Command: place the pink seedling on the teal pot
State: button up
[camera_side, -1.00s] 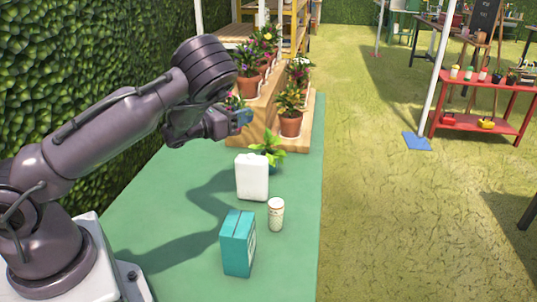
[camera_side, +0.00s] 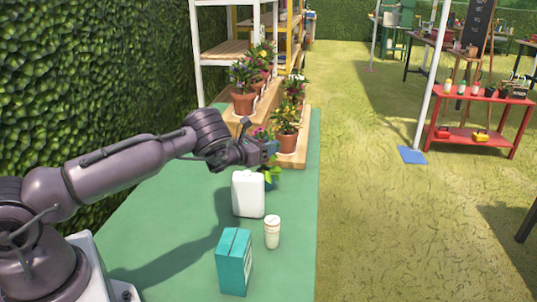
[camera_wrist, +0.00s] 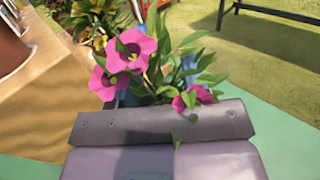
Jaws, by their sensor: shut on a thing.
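The pink seedling shows close up in the wrist view, with pink flowers (camera_wrist: 134,50) and green leaves, just beyond the grey edge of my gripper. In the side view, my gripper (camera_side: 266,152) is low over the table behind the white jug; its blue tips are shut on the seedling. Pink petals show faintly above them. Just below my gripper, green leaves and a dark teal pot (camera_side: 271,184) stand partly hidden behind the jug. I cannot tell whether the held seedling touches that pot.
A white jug (camera_side: 248,195), a pale bottle (camera_side: 272,233) and a teal box (camera_side: 234,262) stand on the green table (camera_side: 165,243) in front. Potted flowers on a wooden stepped stand (camera_side: 292,157) are close behind my gripper. The table's left part is clear.

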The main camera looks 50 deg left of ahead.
jog(key=shift+w+f, duration=0.15)
jog(key=shift+f, duration=1.55)
jog(key=shift+f, duration=0.1)
jog(key=o, duration=0.9)
